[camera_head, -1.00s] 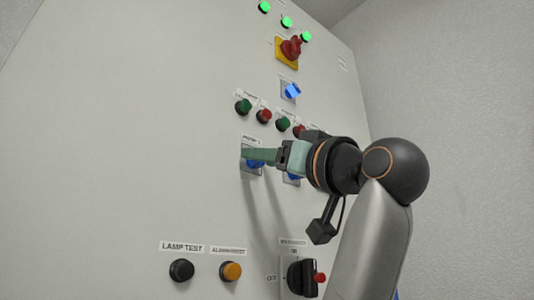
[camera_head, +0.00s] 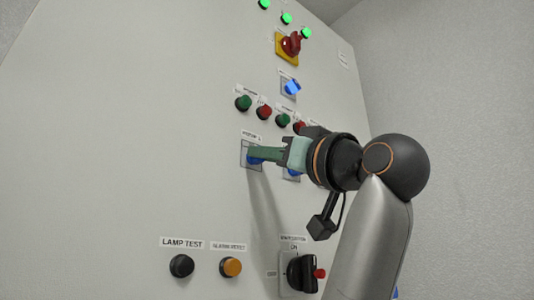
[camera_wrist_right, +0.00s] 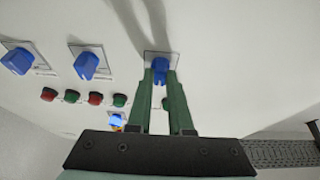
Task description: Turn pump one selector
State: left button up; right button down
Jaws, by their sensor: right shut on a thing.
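The pump one selector (camera_head: 254,161) is a blue knob on a grey square plate, under a small label on the panel. In the head view my right gripper's green fingers cover most of it. In the right wrist view the blue knob (camera_wrist_right: 161,64) sits between the two green fingertips. My right gripper (camera_head: 251,154) is shut on this knob, also in the right wrist view (camera_wrist_right: 161,75). My left gripper is not in view.
A second blue selector (camera_head: 293,173) is right beside, partly behind my gripper. Green and red buttons (camera_head: 264,112) sit just above. A blue-lit selector (camera_head: 292,87) and a red-yellow switch (camera_head: 290,44) are higher. Lamp test button (camera_head: 181,266), orange button (camera_head: 230,267) and black rotary switch (camera_head: 302,273) are below.

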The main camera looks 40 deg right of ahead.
jog(key=shift+n, duration=0.5)
jog(key=shift+d+r+n+g+y+p, duration=0.1)
jog(key=shift+n+g+y+p, duration=0.3)
jog(key=shift+n+y, duration=1.05)
jog(key=shift+d+r+n+g+y+p, duration=0.1)
jog(key=shift+n+g+y+p, duration=0.25)
jog(key=shift+n, duration=2)
jog(key=shift+d+n+g+y+p, duration=0.1)
jog(key=shift+n+g+y+p, duration=0.15)
jog(key=shift+n+g+y, duration=1.1)
jog(key=shift+n+t+h, duration=0.35)
jog(key=shift+n+t, duration=0.4)
jog(key=shift+t, duration=0.05)
jog(key=c, duration=0.8)
grip_release()
jog(key=shift+f, duration=0.1)
